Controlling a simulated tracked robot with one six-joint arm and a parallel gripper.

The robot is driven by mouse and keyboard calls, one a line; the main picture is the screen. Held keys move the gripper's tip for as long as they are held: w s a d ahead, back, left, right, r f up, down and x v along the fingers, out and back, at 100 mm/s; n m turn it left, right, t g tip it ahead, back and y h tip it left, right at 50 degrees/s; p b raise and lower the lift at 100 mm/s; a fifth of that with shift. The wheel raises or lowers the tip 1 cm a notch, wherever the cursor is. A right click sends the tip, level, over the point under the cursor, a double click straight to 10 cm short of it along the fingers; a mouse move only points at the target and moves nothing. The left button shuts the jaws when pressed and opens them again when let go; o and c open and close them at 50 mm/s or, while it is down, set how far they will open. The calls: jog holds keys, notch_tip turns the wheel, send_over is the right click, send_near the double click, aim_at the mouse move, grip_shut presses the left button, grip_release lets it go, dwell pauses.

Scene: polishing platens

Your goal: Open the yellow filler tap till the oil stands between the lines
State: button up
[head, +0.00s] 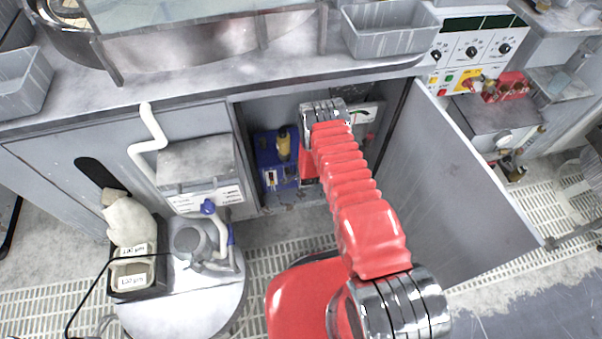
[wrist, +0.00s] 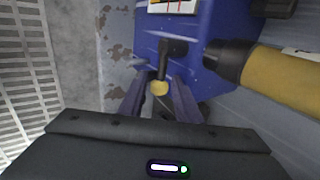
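The filler tap (wrist: 163,60) shows in the wrist view as a dark fitting and lever with a yellow knob (wrist: 160,88), on the blue unit (wrist: 205,95). My gripper (wrist: 159,97) is open, with one finger on each side of the knob; I cannot tell whether either touches it. A pale plate with red marks (wrist: 171,5) is cut off at the top edge, and I cannot read an oil level. In the head view the blue unit (head: 268,150) stands inside the open cabinet, and my red arm hides my gripper's fingers and the tap.
A yellow bottle with a black neck (wrist: 285,80) lies close right of the tap in the wrist view. The cabinet door (head: 450,170) stands open at right. A grey box (head: 197,165) and a round drum top (head: 190,295) are left of the opening.

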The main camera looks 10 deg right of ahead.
jog(key=shift+c, duration=0.2)
grip_shut()
jog(key=shift+d, duration=0.15)
dwell(0.3)
